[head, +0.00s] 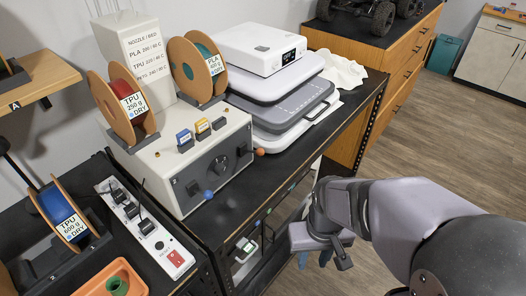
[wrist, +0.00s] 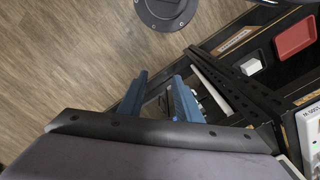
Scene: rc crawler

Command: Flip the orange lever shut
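A small orange ball knob (head: 260,151), which looks like the end of the orange lever, sits at the right side of the beige control box (head: 190,160), by the white press-like machine. Its arm is too small to make out. A blue ball knob (head: 208,194) sits low on the box's front. My gripper (head: 314,258) is in front of the bench, lower and to the right of the orange knob, well apart from it. In the wrist view its two blue fingers (wrist: 160,95) are spread with nothing between them. The orange knob is not visible in the wrist view.
Spools (head: 128,100) stand on the control box. The stacked white machine (head: 275,75) is behind the orange knob. A power strip (head: 150,235) and an orange tray (head: 112,280) lie at lower left. Shelves under the bench hold a red bin (wrist: 295,38). Floor to the right is open.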

